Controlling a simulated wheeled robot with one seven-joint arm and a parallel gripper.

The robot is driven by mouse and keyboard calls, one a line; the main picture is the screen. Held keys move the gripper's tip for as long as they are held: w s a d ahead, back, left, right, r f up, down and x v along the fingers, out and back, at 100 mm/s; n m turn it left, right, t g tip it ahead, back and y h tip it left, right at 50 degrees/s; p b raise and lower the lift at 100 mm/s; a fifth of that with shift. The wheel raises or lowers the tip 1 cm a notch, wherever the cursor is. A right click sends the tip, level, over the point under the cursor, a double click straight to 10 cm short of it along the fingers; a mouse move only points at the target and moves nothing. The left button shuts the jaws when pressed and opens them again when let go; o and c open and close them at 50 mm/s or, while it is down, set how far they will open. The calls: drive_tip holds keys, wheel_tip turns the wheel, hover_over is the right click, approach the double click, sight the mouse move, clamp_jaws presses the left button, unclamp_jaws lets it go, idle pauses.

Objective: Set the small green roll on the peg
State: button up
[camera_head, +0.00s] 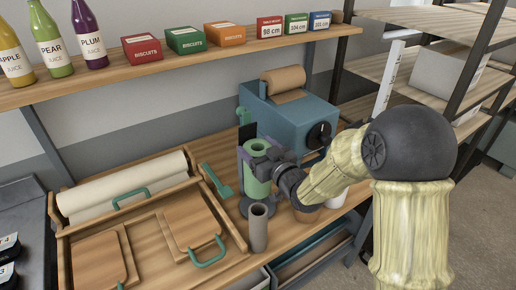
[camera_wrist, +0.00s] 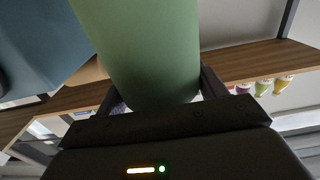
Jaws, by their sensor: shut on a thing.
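The small green roll (camera_head: 258,173) is upright in my gripper (camera_head: 262,158), with its open top end facing up in the head view. In the wrist view the roll (camera_wrist: 150,50) fills the space between the two dark fingers (camera_wrist: 155,97), one on each side of it. My gripper is shut on the roll. A dark round base (camera_head: 244,207) shows below the roll on the bench. I cannot make out a peg; the roll and gripper hide what stands there. I cannot tell whether the roll is around a peg or apart from it.
A grey-brown tube (camera_head: 258,229) stands close in front of the roll. A blue machine (camera_head: 290,118) with a brown roll stands behind. A green scraper (camera_head: 217,181), a wooden tray with a white roll (camera_head: 125,190) and boards with green handles (camera_head: 192,222) lie left. A shelf (camera_head: 170,63) runs above.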

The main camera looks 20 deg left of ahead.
drive_tip(key=shift+f+b, duration=3.25)
drive_tip(key=shift+f, duration=0.15)
drive_tip(key=o, duration=1.8)
drive_tip(key=shift+f, duration=0.1)
wheel_tip(320, 180, up, 10)
drive_tip(key=shift+r, duration=0.1)
